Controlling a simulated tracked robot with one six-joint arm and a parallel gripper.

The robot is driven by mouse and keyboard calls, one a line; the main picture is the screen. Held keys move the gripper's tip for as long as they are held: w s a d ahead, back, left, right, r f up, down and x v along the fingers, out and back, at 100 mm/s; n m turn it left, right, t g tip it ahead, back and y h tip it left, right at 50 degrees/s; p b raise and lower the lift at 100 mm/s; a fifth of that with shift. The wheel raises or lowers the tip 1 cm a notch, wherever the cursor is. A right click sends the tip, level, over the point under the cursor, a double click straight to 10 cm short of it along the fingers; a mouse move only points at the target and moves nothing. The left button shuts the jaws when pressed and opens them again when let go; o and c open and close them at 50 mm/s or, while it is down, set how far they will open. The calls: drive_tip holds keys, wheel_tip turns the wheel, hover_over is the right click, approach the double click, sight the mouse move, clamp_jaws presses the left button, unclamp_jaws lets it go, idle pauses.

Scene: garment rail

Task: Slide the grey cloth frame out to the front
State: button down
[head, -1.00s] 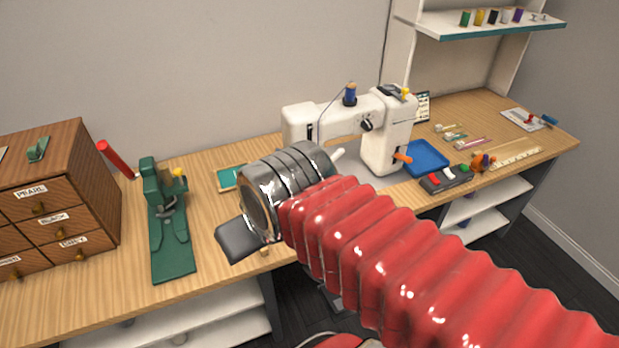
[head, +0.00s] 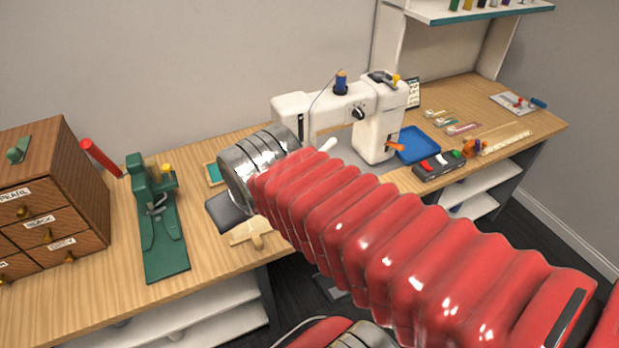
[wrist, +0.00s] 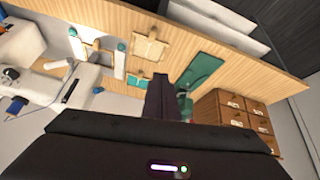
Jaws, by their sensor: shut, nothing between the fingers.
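I cannot pick out a grey cloth frame for certain in either view. A pale wooden frame with a small handle (wrist: 148,50) lies on the bench near its front edge. Its handle end shows as a pale wooden piece (head: 250,232) in the head view, partly hidden by my gripper. My gripper (wrist: 164,80) is shut and empty, above the bench between the wooden frame and the green stand. In the head view only its dark body shows beside my wrist; the fingertips are hidden. A teal-edged piece (head: 214,173) lies farther back, partly behind my wrist.
A green stand (head: 160,228) and a wooden drawer cabinet (head: 45,205) are on the left. A white sewing machine (head: 385,125) stands behind and right of my wrist. Open shelves are under the bench (head: 215,262).

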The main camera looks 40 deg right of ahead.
drive_tip(key=w+d+f+h, duration=0.1)
drive_tip(key=w+d+f, duration=0.2)
drive_tip(key=d, duration=0.3)
drive_tip(key=w+d+f+m+t+h, duration=0.1)
drive_tip(key=w+d+f, duration=0.2)
drive_tip(key=d, duration=0.3)
drive_tip(key=w+d+f+h, duration=0.1)
drive_tip(key=w+d+f, duration=0.25)
drive_tip(key=d, duration=0.25)
drive_tip(key=s+d+f+t, duration=0.1)
drive_tip(key=d+f, duration=0.2)
drive_tip(key=f, duration=0.1)
drive_tip(key=s+d+f+t, duration=0.1)
drive_tip(key=d+f, duration=0.2)
drive_tip(key=f, duration=0.2)
drive_tip(key=s+d+f+m+t+y, duration=0.1)
drive_tip(key=d+f, duration=0.2)
drive_tip(key=f, duration=0.2)
drive_tip(key=shift+s+f, duration=0.1)
drive_tip(key=shift+f, duration=0.05)
drive_tip(key=shift+s+f+t, duration=0.15)
drive_tip(key=shift+f+t, duration=0.05)
drive_tip(key=shift+t, duration=0.1)
drive_tip(key=shift+d, duration=0.1)
